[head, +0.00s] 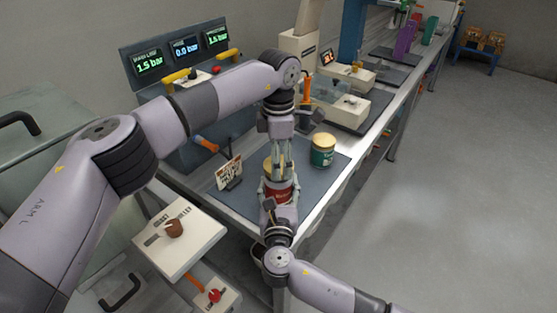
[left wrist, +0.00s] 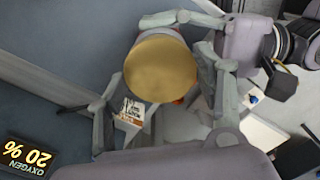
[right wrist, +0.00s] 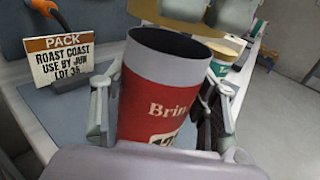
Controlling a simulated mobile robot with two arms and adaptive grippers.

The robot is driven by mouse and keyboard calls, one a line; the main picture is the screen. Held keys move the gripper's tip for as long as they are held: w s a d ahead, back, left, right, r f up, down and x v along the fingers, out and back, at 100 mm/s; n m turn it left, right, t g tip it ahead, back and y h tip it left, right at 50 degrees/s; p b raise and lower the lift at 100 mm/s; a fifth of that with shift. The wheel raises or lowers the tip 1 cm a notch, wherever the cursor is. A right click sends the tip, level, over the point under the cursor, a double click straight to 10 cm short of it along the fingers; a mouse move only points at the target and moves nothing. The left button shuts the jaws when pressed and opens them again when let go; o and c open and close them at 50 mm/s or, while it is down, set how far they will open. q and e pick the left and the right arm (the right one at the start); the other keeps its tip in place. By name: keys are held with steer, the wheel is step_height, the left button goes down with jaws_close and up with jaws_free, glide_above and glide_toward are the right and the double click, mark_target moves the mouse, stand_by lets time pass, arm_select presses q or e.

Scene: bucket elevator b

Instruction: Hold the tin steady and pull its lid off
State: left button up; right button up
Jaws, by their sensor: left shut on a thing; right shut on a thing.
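The red tin (head: 282,190) stands over the dark mat at the front of the bench, upright or nearly so. In the right wrist view the tin (right wrist: 165,100) shows a pale upper band and an open, dark mouth. My right gripper (head: 279,192) is shut around its body, one finger on each side. The gold lid (left wrist: 161,68) is between the fingers of my left gripper (head: 281,168), which points down from above. The lid is off the tin's mouth and held above it. Part of the lid is hidden by fingers in the head view.
A green tin with a gold lid (head: 322,150) stands close by on the mat (head: 335,172). A sign card (head: 229,174) stands left of the red tin. A gauge panel (head: 180,60) rises behind. The floor to the right is clear.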

arm_select(q)
step_height(320, 180, up, 4)
steer(key=shift+f, duration=0.2)
arm_select(e)
steer(key=o, duration=1.8)
